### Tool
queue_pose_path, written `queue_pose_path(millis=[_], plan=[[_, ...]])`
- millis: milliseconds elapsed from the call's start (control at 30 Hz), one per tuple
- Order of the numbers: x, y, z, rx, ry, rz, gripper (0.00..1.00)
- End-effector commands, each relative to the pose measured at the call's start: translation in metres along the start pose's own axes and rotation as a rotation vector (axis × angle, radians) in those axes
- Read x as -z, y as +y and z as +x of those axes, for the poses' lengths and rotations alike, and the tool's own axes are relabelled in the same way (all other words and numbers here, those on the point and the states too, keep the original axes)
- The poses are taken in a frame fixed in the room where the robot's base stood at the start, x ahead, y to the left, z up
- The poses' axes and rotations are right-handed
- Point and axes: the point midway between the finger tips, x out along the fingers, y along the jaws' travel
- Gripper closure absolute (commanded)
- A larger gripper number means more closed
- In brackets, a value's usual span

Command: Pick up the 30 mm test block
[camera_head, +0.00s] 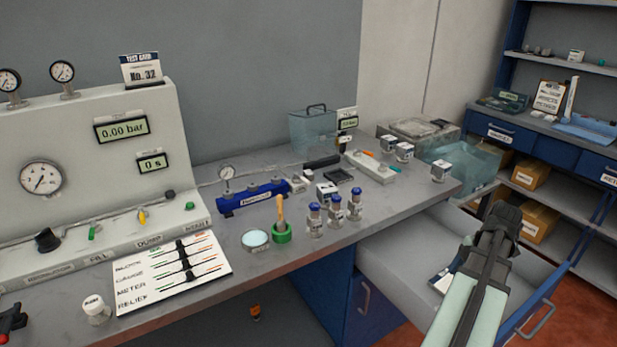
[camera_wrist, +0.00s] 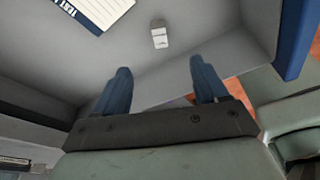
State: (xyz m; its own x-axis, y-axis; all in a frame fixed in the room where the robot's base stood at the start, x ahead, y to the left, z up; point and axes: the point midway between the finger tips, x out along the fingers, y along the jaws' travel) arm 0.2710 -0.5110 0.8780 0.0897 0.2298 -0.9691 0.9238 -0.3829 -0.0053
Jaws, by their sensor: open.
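My gripper (camera_wrist: 160,70) is open and empty. Its two blue fingers point into an open grey drawer (camera_wrist: 215,30). A small pale block with a grey top and a white labelled face (camera_wrist: 159,35) lies on the drawer floor, ahead of the fingertips and roughly centred between them, apart from them. Its marking is too small to read. In the head view my arm covers this part of the drawer, and the block is hidden. Several silver cubes with labels stand on the bench, including one near its right end (camera_head: 441,172); I cannot read their sizes.
A printed card (camera_wrist: 98,10) lies in the drawer, left of the block. The drawer walls rise close around my gripper, with its blue front (camera_head: 535,310) at the right. The bench (camera_head: 330,255) above holds vials, a blue manifold (camera_head: 252,198) and a gauge panel (camera_head: 75,150).

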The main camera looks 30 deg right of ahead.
Motion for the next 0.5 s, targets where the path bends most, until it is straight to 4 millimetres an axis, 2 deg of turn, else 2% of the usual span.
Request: queue_pose_path(millis=[167, 267, 367, 500], plan=[[0.0, 0.002, -0.001, 0.001, -0.001, -0.002, 0.28], [0.0, 0.016, -0.004, 0.004, -0.007, -0.01, 0.28], [0.002, 0.046, -0.012, 0.013, -0.02, -0.029, 0.28], [0.013, 0.108, -0.026, 0.028, -0.046, -0.065, 0.28]])
